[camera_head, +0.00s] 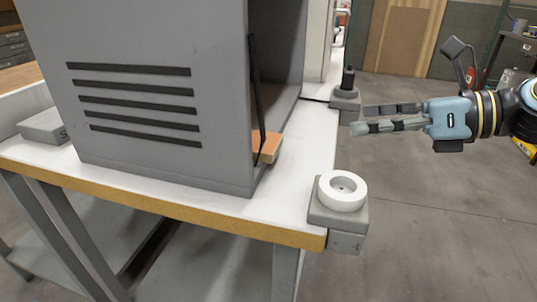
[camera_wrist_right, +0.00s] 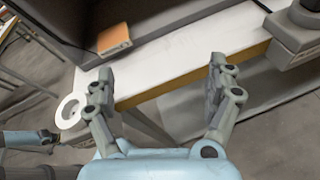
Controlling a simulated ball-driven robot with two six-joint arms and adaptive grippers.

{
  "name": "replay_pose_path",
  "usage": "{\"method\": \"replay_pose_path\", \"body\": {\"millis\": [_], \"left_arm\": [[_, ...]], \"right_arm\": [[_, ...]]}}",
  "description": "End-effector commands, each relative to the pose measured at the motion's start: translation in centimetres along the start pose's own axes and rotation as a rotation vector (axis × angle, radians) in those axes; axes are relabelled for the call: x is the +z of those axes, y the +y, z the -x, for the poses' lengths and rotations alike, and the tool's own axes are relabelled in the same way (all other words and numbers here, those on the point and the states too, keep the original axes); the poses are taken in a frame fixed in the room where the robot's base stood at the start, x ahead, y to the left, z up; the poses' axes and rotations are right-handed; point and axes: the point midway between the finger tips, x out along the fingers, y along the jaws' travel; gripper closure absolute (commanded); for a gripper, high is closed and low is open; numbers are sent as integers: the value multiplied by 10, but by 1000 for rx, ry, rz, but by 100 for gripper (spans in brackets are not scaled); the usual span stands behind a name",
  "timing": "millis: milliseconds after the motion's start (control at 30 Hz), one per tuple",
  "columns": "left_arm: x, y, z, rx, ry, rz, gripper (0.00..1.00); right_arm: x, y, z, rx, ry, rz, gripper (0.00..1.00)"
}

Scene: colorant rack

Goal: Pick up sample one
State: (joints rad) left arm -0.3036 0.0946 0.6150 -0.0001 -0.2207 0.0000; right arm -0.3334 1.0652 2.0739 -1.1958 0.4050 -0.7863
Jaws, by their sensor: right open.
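No label names sample one, so I cannot tell which object it is. A black upright piece (camera_head: 348,79) stands on a grey block at the far right edge of the white table. A white ring-shaped piece (camera_head: 342,191) sits on another grey block at the near right corner; it also shows in the right wrist view (camera_wrist_right: 69,112). My right gripper (camera_head: 362,119) is open and empty, in the air just right of the table edge, near the black piece's block. In the right wrist view its fingers (camera_wrist_right: 161,68) are spread apart. My left gripper is not visible in the head view.
A large grey cabinet (camera_head: 150,35) with slots fills the table's left part. An orange-brown piece (camera_head: 268,148) projects from its open side; it shows in the right wrist view (camera_wrist_right: 114,37). A grey block (camera_head: 45,126) lies at left. The floor right of the table is clear.

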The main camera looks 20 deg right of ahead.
Motion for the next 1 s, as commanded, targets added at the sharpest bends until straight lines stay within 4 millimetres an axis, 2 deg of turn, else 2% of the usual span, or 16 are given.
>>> {"method": "replay_pose_path", "body": {"millis": [33,100,200,433,700,1000], "left_arm": [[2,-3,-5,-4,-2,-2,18],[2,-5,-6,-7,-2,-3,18],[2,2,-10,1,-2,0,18],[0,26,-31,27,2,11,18],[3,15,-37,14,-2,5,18],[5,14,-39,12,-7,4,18]], "right_arm": [[1,23,-2,54,41,121,12],[3,46,-2,105,75,241,12],[3,62,-4,143,94,325,12],[-1,66,-29,148,88,338,12],[-1,69,-52,144,92,332,12],[-1,71,-65,144,93,330,12]]}}
